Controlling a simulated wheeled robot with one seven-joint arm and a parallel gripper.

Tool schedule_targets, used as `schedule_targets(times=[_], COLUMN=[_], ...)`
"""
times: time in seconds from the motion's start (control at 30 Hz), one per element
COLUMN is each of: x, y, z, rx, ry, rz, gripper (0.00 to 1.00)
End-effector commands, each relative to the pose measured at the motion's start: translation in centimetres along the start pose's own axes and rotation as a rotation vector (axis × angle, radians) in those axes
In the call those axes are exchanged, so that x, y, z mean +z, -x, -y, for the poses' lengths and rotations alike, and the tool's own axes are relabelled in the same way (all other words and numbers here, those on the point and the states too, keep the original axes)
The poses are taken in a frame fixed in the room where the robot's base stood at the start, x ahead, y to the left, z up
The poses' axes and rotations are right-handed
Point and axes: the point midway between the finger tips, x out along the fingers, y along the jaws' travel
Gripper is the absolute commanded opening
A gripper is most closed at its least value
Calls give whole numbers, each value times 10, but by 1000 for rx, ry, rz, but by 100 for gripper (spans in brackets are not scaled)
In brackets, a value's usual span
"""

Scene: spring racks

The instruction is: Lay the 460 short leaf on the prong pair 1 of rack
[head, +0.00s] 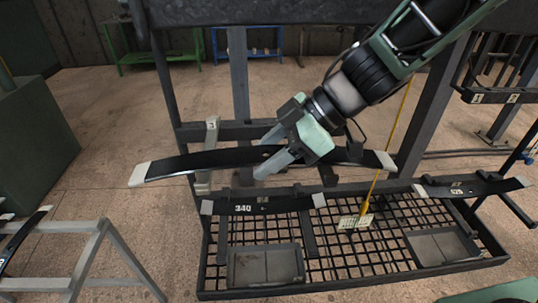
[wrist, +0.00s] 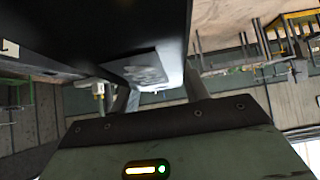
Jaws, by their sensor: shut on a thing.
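My gripper (head: 268,154) is shut on a long, dark, slightly bowed leaf (head: 205,162) with pale ends. I take it for the 460 short leaf, but no number is readable on it in the head view. It is held near its middle, roughly level, in front of the rack (head: 350,285). In the wrist view the leaf (wrist: 75,30) fills the upper left, with a blurred grey patch on it. Number plates 1 (head: 477,98) and 2 (head: 513,98) show at the upper right, and plate 3 (head: 211,126) is behind the leaf. Which prongs belong to pair 1 is unclear.
A leaf marked 340 (head: 243,208) lies across the rack below the held one. Another dark leaf (head: 474,188) lies at the right. A yellow cord with a pale tag (head: 357,221) hangs between. A grey trestle (head: 75,250) stands at the left.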

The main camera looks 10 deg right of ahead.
Motion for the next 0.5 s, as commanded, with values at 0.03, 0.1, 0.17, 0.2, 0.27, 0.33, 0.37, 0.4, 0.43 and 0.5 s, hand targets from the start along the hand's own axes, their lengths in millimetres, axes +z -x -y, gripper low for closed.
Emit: schedule_targets(times=[0.03,0.1,0.17,0.2,0.27,0.33,0.37,0.4,0.43,0.5], x=[-3,-2,0,5,8,11,12,13,14,16], y=[2,2,-1,-5,-8,-11,-12,-13,-14,-16], z=[-5,-11,-14,-13,-12,-12,-12,-12,-12,-12], rx=[1,2,1,0,0,0,1,1,1,1], ry=[-1,-2,-1,0,1,0,0,1,1,1], rz=[-3,-3,-3,-3,-3,-3,-3,-3,-4,-4], gripper=[12,12,12,12,12,12,12,12,12,12])
